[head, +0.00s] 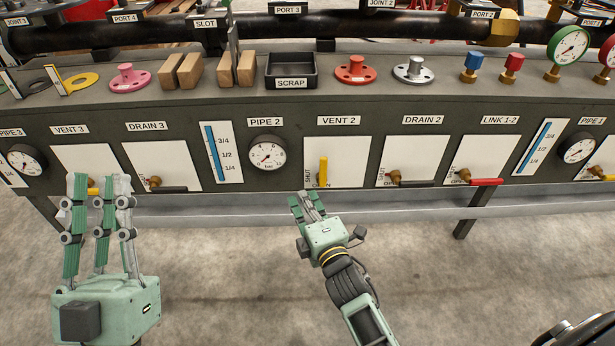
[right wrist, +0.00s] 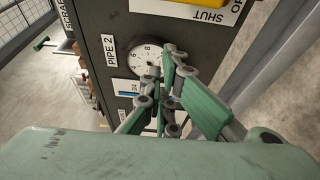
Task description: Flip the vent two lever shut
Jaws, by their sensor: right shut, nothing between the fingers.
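The vent two lever (head: 323,170) is yellow and stands upright on its white plate (head: 345,157), under the VENT 2 label. A vertical SHUT marking is at the plate's lower left, beside the lever. In the right wrist view a yellow part of it shows at the top edge (right wrist: 192,2), by the SHUT lettering. My right gripper (head: 306,194) is shut and empty, just below and left of the lever, in front of the panel's lower edge; contact cannot be told. My left gripper (head: 98,180) is open and empty, fingers up, in front of the vent three plate.
The PIPE 2 gauge (head: 267,155) is left of the vent two plate. The black drain two lever (head: 410,183) and red link lever (head: 483,182) lie level to the right. A grey rail (head: 400,205) runs below the panel. The floor in front is clear.

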